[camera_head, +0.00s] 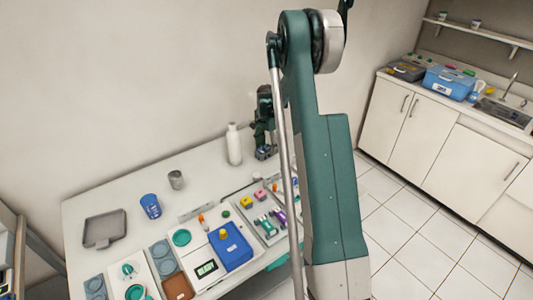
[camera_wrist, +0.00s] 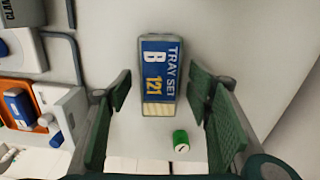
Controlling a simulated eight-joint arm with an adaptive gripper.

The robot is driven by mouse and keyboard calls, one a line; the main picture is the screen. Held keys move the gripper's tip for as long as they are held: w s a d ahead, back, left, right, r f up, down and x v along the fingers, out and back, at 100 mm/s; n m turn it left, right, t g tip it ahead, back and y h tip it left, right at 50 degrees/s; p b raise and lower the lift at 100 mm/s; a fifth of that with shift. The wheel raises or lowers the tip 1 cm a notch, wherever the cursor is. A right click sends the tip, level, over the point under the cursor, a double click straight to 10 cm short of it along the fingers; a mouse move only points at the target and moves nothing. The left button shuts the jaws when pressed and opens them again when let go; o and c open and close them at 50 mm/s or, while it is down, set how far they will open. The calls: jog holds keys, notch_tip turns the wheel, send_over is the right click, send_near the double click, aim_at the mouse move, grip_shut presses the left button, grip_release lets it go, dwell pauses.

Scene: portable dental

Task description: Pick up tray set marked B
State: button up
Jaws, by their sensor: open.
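A narrow box labelled "TRAY SET B 121" (camera_wrist: 160,70), with a blue front, grey edges and a pale striped end, shows in the wrist view. It lies between the two green fingers of my gripper (camera_wrist: 162,90), which are open with a gap on each side. Neither finger touches the box in this picture. In the head view my gripper (camera_head: 264,150) is small and dark, low over the back right part of the table, partly hidden by my arm. I cannot make out the tray set there.
A green round item (camera_wrist: 181,141) sits close to the box's lower end. A white bottle (camera_head: 234,145) stands left of my gripper on the table (camera_head: 100,198). A blue cup (camera_head: 151,206), a grey tray (camera_head: 104,230) and a blue box (camera_head: 231,248) are further left and in front.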

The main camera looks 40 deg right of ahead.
jog(key=shift+f, duration=0.7)
jog(key=shift+c, duration=0.4)
jog(key=c, duration=1)
